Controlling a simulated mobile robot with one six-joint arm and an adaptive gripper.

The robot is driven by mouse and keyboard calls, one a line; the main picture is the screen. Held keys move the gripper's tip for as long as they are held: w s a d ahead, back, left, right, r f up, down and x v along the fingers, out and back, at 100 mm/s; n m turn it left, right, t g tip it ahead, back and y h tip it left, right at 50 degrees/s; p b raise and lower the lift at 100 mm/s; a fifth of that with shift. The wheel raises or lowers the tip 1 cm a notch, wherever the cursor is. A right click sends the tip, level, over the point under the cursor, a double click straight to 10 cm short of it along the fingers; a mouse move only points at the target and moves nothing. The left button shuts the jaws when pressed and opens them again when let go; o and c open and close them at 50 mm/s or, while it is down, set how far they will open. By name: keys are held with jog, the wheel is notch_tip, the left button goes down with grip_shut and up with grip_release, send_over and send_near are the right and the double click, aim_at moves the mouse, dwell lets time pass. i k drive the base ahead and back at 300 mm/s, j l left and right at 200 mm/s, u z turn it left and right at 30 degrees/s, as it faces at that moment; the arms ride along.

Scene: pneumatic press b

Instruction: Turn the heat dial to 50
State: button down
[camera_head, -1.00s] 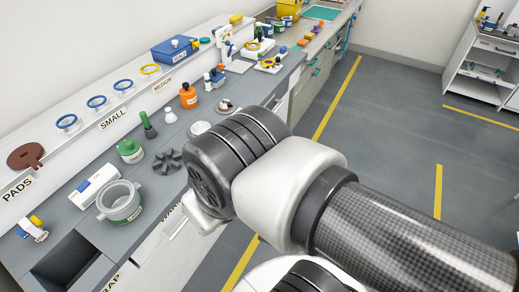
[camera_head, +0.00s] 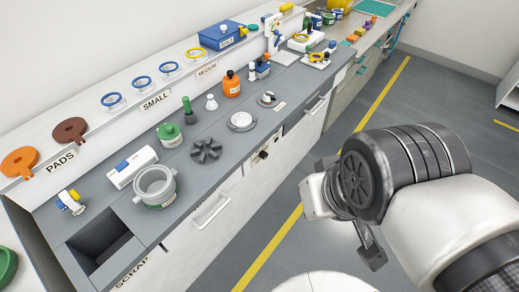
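A small dark knob (camera_head: 264,155), which looks like the heat dial, sits on a pale panel in the bench's front face, below the round white plate. Its scale and setting are too small to read. My gripper (camera_head: 370,252) is at the right, over the floor in front of the bench, apart from the knob. My wrist partly hides it; one dark finger hangs down, and I cannot tell how far the fingers are apart. Nothing is visibly held.
The bench top carries a grey pot (camera_head: 155,186), a dark star-shaped part (camera_head: 206,150), a round white plate (camera_head: 241,121) and an orange bottle (camera_head: 231,84). A drawer handle (camera_head: 211,211) juts from the front. The floor between bench and arm is clear.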

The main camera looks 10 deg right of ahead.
aim_at(264, 155)
jog(key=i+l+u, duration=0.15)
jog(key=u, duration=0.25)
jog(key=i+l+u, duration=0.25)
jog(key=u, duration=0.15)
jog(key=i+l+u, duration=0.4)
jog(key=k+j, duration=0.1)
